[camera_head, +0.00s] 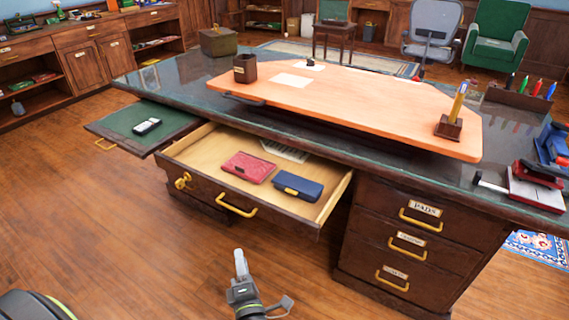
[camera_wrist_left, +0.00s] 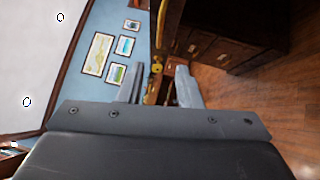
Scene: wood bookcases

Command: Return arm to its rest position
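My left gripper (camera_head: 240,262) is low in the middle of the head view, in front of the open drawer and apart from it, over the floor. The left wrist view shows its two grey fingers (camera_wrist_left: 157,86) apart, with nothing held between them. My right gripper is not in view.
The open drawer (camera_head: 190,150) of the desk (camera_head: 150,80) holds a red book (camera_head: 249,167) and a blue case (camera_head: 298,187). A pull-out board (camera_head: 125,133) with a phone (camera_head: 147,127) sticks out at left. Closed drawers (camera_head: 405,245) are at right. The wooden floor (camera_head: 110,215) at left is clear.

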